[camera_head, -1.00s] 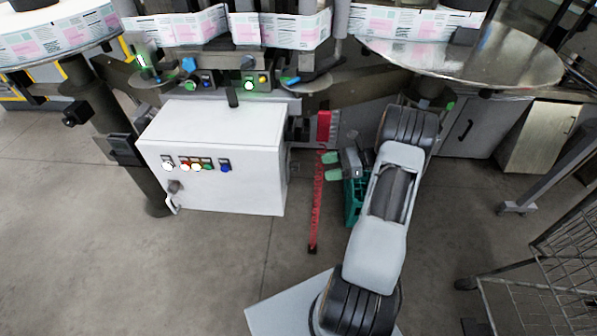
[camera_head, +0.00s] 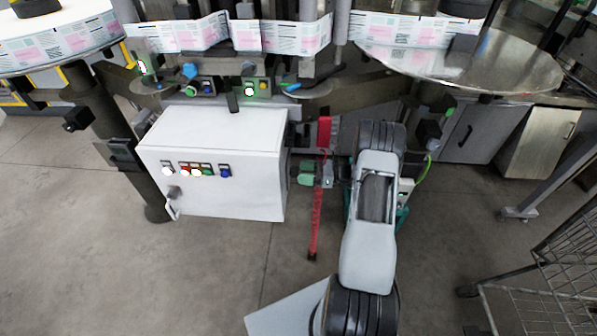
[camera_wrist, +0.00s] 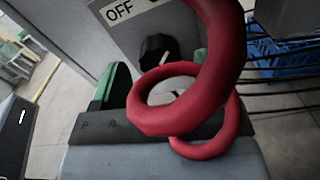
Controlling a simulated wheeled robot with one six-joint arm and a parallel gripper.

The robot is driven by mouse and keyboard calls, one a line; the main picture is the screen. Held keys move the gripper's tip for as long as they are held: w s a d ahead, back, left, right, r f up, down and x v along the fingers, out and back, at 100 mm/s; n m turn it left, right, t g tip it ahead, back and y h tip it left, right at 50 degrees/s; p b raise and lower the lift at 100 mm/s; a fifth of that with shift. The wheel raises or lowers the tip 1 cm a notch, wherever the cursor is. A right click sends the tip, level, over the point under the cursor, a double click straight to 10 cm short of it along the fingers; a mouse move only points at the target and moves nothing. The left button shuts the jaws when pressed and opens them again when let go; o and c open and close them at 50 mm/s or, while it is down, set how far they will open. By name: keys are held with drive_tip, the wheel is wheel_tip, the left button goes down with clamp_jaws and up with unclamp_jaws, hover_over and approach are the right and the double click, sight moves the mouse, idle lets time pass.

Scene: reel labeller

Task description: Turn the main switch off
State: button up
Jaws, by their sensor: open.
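The main switch, a black rotary knob (camera_wrist: 157,50), sits on a grey plate with a white OFF label (camera_wrist: 120,12) in the wrist view. A thick red coil (camera_wrist: 205,70) crosses in front and hides part of the knob and plate. My gripper (camera_wrist: 157,75) is open, with its green fingers on either side of the knob. I cannot tell whether they touch it or which way the knob points. In the head view my gripper (camera_head: 306,174) is at the right side of the white cabinet (camera_head: 225,140); the knob is hidden there.
The cabinet's front carries several coloured buttons (camera_head: 196,171). A red strip (camera_head: 315,220) runs down beside my gripper. Label reels and round plates (camera_head: 460,65) stand above and behind. A wire rack (camera_head: 545,270) stands at right. A blue crate (camera_wrist: 285,58) shows in the wrist view.

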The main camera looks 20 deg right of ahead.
drive_tip(key=shift+x, duration=1.05)
drive_tip(key=c, duration=0.9)
